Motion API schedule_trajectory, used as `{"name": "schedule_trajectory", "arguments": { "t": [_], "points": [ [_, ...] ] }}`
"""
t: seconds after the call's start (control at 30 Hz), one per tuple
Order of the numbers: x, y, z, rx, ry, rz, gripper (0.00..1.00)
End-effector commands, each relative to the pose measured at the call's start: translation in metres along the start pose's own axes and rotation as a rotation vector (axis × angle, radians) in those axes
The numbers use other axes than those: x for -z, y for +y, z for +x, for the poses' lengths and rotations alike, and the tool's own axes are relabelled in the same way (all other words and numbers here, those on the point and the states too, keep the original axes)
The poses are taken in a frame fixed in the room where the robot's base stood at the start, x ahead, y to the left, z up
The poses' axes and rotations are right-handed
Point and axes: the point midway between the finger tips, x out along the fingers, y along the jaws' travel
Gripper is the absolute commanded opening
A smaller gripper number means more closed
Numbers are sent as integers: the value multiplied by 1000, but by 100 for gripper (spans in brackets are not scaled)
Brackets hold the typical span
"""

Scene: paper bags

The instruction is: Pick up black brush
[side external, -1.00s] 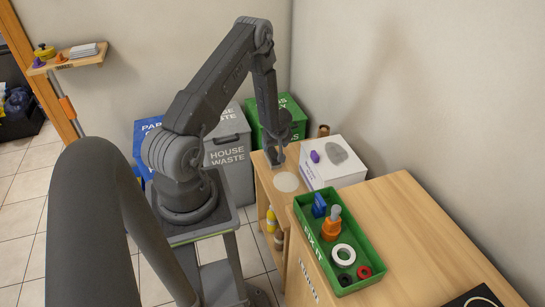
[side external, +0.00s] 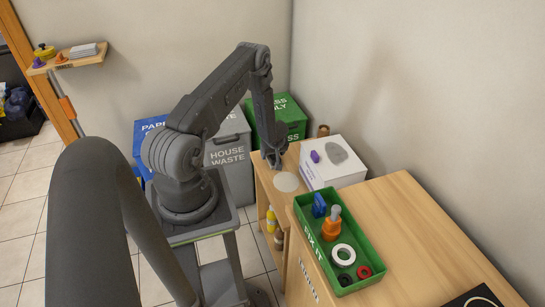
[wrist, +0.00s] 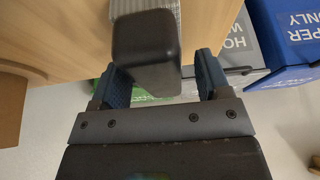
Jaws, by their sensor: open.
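My gripper (side external: 272,158) is low over the left, far end of the wooden bench. In the wrist view my gripper (wrist: 158,68) is open, with a dark blue finger on each side. A black block with rounded corners, which looks like the black brush (wrist: 147,45), is between the fingers and overlaps part of the left one. A grey ribbed part shows behind it at the top. I cannot tell whether a finger touches it. In the side external view I cannot make out the brush at the gripper.
A white box (side external: 333,162) with a purple item stands right of my gripper, and a pale disc (side external: 286,182) lies in front. A green tray (side external: 340,284) of tools is nearer. Grey (side external: 229,148), blue and green (side external: 280,118) bins stand behind and left.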

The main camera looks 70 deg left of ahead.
Motion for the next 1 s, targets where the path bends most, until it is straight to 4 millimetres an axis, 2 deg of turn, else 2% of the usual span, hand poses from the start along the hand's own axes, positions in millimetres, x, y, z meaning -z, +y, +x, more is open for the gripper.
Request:
{"name": "schedule_trajectory", "arguments": {
  "t": [0.7, 1.0],
  "points": [
    [-2, 0, 4, 0, 0, 0, 70],
    [-2, 0, 4, 0, 0, 0, 42]
  ]
}}
